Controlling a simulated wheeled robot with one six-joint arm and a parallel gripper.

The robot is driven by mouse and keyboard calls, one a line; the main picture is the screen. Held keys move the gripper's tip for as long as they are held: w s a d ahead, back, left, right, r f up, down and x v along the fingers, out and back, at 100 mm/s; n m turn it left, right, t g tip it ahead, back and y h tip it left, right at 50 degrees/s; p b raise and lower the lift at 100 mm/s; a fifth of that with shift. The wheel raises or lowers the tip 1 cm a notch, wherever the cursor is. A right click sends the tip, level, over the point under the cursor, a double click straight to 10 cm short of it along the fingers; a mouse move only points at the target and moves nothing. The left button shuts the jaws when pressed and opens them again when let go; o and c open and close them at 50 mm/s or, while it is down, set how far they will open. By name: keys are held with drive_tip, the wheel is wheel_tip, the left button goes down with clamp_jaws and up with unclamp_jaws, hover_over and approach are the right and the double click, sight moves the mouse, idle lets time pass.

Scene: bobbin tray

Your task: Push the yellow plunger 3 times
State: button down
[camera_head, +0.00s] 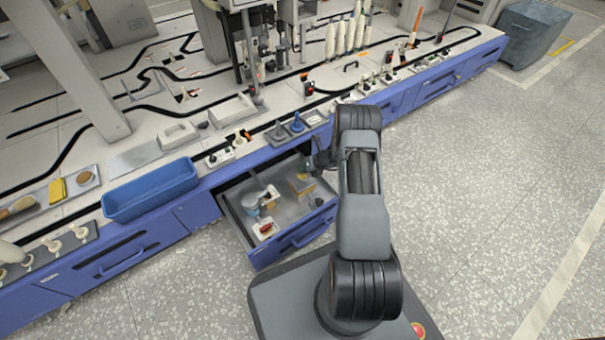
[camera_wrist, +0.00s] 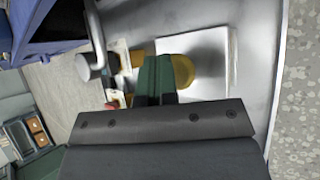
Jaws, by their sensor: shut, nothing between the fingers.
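A yellow rounded part (camera_wrist: 184,70), which looks like the yellow plunger, shows in the wrist view on a pale square plate (camera_wrist: 218,50). My gripper's green fingers (camera_wrist: 155,72) are shut and empty, and they cover its left side. I cannot tell whether they touch it. In the head view a small yellow-tan object (camera_head: 299,186) sits at the back right of the open drawer (camera_head: 233,226). My gripper (camera_head: 311,165) is just above and right of it, partly hidden by my arm.
The drawer also holds a red-topped white item (camera_head: 265,229) and a white-and-blue item (camera_head: 251,203). A blue bin (camera_head: 150,190) stands on the bench at left. Two small knobbed bases, one blue (camera_head: 297,124), stand on the bench behind the drawer.

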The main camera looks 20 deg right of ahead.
drive_tip(key=shift+f, duration=0.8)
idle(0.6)
drive_tip(key=shift+r, duration=0.1)
drive_tip(key=shift+r+p, duration=1)
drive_tip(key=shift+r, duration=0.35)
drive_tip(key=shift+r, duration=0.15)
drive_tip(key=shift+r+p, duration=1.95)
drive_tip(key=shift+r, duration=0.45)
idle(0.3)
